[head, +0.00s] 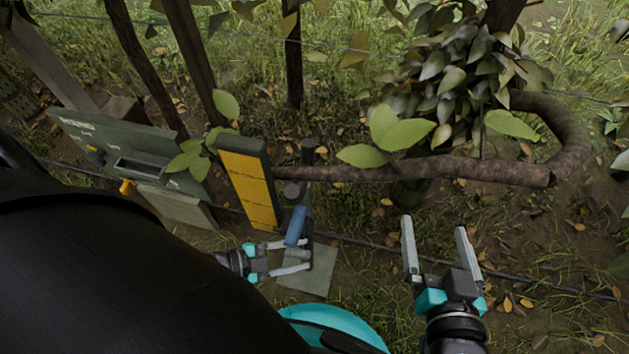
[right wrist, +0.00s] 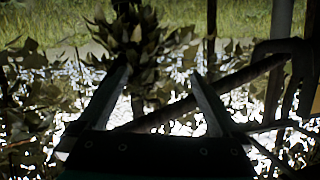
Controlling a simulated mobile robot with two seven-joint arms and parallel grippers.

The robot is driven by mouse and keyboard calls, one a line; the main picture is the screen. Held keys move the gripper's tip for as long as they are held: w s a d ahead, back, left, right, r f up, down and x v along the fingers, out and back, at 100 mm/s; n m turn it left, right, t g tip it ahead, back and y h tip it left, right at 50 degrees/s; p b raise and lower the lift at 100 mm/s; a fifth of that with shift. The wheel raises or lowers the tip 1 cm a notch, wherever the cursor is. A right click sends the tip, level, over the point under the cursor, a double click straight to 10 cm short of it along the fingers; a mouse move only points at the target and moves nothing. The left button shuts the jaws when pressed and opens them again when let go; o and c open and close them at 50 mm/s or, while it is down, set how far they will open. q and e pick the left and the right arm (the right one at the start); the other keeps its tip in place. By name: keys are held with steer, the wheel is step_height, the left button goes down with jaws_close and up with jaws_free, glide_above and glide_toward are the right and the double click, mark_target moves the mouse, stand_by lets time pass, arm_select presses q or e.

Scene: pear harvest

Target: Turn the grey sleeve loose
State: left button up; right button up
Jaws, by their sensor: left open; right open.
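A small grey sleeve (head: 297,254) shows just below a blue cylinder (head: 296,226), beside a yellow-faced post (head: 249,188). My left gripper (head: 307,254) is open, with one finger above the sleeve and one below it in the head view. I cannot tell whether either finger touches it. My right gripper (head: 434,226) is open and empty, well to the right of the sleeve. Its open fingers also show in the right wrist view (right wrist: 158,74), with nothing between them.
A thick brown branch (head: 430,168) runs across beyond my grippers and curls at the right. A green-grey panel (head: 130,155) with a slot stands at the left. A flat grey slab (head: 312,278) lies under the left gripper. Grass around the right gripper is fairly clear.

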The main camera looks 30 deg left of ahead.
arm_select(q)
steer(key=x, duration=0.3)
steer(key=shift+b, duration=0.4)
steer(key=shift+x, duration=0.85)
arm_select(e)
steer(key=shift+s+a+r+m+t+y, duration=0.15)
steer(key=shift+s+a+r+t+y, duration=0.2)
steer(key=shift+t, duration=0.35)
steer(key=shift+s+a+r+m+t+y, duration=0.2)
steer(key=shift+a+r+t, duration=0.1)
steer(key=shift+r+t, duration=0.3)
arm_select(q)
jaws_close()
